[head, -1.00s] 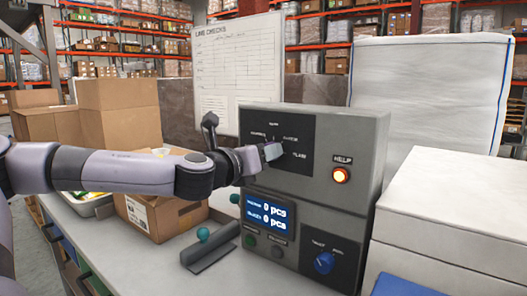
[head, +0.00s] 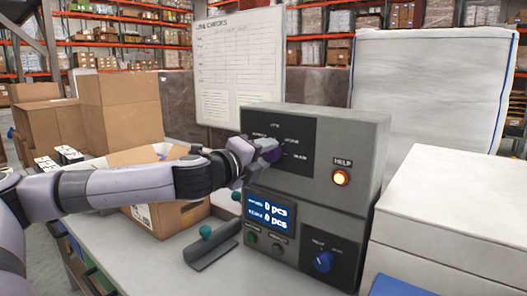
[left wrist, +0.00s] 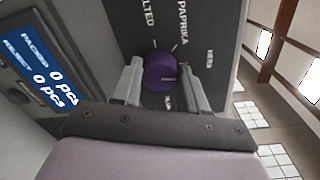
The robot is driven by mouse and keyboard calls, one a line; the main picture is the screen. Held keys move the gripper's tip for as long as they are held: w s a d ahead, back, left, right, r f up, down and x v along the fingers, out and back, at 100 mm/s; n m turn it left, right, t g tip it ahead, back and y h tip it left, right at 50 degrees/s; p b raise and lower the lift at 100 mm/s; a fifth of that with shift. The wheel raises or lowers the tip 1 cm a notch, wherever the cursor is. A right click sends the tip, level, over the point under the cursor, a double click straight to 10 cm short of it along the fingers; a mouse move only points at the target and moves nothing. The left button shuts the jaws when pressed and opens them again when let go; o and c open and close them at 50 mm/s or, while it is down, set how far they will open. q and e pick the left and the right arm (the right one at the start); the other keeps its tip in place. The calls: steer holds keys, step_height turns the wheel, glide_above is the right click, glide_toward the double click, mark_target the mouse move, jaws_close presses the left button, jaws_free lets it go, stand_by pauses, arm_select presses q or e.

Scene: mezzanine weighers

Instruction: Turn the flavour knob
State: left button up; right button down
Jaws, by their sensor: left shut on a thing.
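The flavour knob (left wrist: 160,71) is a round purple knob on a dark panel, with flavour labels around it, "PAPRIKA" among them. The panel (head: 303,165) is on the front of a grey machine in the head view. My left gripper (head: 262,153) is at this panel and partly covers the knob and some labels. In the left wrist view the two grey fingers of my left gripper (left wrist: 162,85) stand on either side of the knob, shut on it. Which label the knob points to is unclear. My right gripper is not in view.
Below the panel are a display (head: 268,214) reading 0 pcs twice, small buttons and a blue knob (head: 323,262). An orange HELP lamp (head: 340,178) is lit. An open cardboard box (head: 172,217) stands under my arm. A white box (head: 455,210) stands at the right.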

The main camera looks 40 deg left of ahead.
arm_select(q)
steer(key=shift+n, duration=0.9)
steer(key=shift+p, duration=0.3)
steer(key=o, duration=1.1)
steer(key=shift+c, duration=0.2)
steer(key=shift+f, duration=0.1)
